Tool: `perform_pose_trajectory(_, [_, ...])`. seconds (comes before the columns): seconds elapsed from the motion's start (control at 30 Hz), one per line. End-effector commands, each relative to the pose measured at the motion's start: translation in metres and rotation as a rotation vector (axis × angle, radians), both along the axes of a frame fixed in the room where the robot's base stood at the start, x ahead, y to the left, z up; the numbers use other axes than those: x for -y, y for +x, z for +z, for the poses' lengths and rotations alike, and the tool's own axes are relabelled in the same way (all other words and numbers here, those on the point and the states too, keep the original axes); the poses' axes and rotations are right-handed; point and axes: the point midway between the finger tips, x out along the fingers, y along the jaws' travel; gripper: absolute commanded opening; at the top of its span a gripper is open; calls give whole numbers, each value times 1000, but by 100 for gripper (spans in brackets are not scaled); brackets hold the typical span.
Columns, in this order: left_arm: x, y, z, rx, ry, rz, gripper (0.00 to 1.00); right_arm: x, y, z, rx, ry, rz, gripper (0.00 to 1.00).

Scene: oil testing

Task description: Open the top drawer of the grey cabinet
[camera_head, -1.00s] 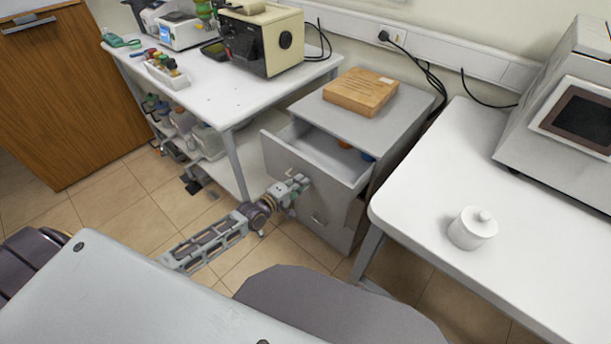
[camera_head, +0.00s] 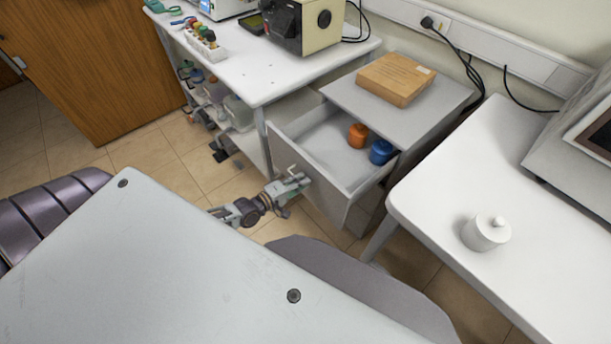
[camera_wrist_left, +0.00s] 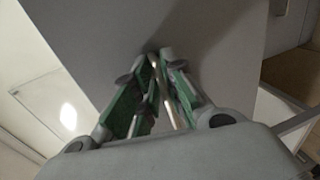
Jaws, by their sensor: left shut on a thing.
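The grey cabinet (camera_head: 440,118) stands between the two white tables. Its top drawer (camera_head: 345,183) is pulled well out, and an orange jar (camera_head: 358,135) and a blue jar (camera_head: 381,152) show inside it. My left gripper (camera_head: 301,178) is at the drawer's front face, shut on its handle. In the left wrist view the fingers (camera_wrist_left: 158,70) close together around the thin metal handle (camera_wrist_left: 165,95), against the grey drawer front (camera_wrist_left: 220,45). My right gripper is not in view.
A wooden box (camera_head: 396,78) lies on top of the cabinet. A white table (camera_head: 540,200) with a white lidded pot (camera_head: 486,233) stands close on the right. A white table (camera_head: 240,75) with instruments and a vial rack (camera_head: 205,46) is on the left. Floor shows in front of the cabinet.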

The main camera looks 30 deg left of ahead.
Motion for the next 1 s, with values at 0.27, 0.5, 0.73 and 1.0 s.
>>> perform_pose_trajectory(0.27, [0,-10,-11,-24,8,-5,0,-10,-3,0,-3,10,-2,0])
perform_pose_trajectory(0.5, [0,-10,-11,-23,7,-5,23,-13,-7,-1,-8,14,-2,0])
perform_pose_trajectory(0.73, [0,-7,-7,-15,4,-3,30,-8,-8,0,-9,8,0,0])
perform_pose_trajectory(1.0, [-1,-5,-4,-9,2,-2,30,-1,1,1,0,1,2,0])
